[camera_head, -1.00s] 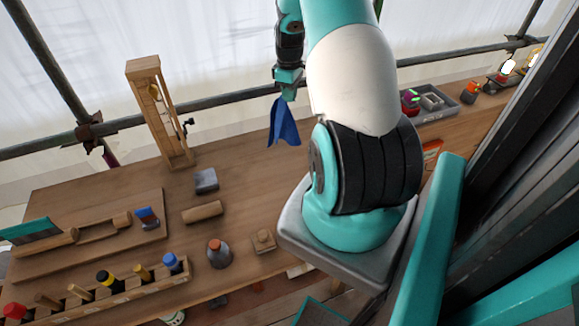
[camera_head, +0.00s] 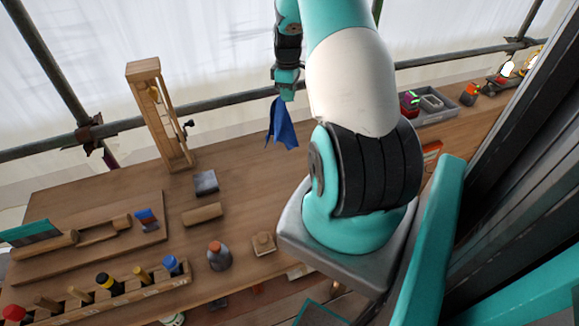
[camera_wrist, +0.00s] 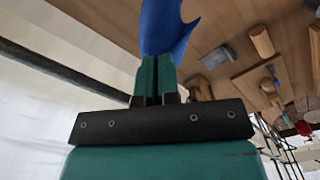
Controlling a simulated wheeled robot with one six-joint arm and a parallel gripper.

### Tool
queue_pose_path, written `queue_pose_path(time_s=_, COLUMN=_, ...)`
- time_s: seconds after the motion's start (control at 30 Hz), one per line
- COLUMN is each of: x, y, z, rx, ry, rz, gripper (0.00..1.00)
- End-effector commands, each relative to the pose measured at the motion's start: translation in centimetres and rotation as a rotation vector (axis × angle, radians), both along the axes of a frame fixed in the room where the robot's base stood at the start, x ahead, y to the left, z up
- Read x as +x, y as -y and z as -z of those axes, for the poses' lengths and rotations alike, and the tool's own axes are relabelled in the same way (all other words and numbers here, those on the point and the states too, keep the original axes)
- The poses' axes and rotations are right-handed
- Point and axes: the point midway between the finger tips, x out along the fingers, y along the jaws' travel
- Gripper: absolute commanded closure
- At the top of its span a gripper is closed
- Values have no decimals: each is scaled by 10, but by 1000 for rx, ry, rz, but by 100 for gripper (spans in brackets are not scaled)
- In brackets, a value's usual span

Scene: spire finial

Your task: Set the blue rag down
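The blue rag (camera_head: 281,125) hangs from my gripper (camera_head: 286,92) above the far part of the wooden table (camera_head: 250,170). In the wrist view, the fingers of my gripper (camera_wrist: 156,75) are close together with the blue rag (camera_wrist: 163,28) pinched at their tips. The rag droops in a loose fold. In the head view its lower tip shows against the table, and I cannot tell how far above the surface it is.
A wooden frame stand (camera_head: 160,115) rises left of the rag. A rack of tools (camera_head: 120,290) lies at lower left. Table right of the grey block is clear. A metal rail (camera_head: 240,94) runs behind.

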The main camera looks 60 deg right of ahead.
Motion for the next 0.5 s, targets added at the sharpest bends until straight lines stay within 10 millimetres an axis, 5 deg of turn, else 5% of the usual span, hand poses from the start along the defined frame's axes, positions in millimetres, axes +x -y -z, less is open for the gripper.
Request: queue_pose_path(time_s=0.5, x=71, y=60, z=8, rx=-2, ry=0, rz=-734, gripper=100)
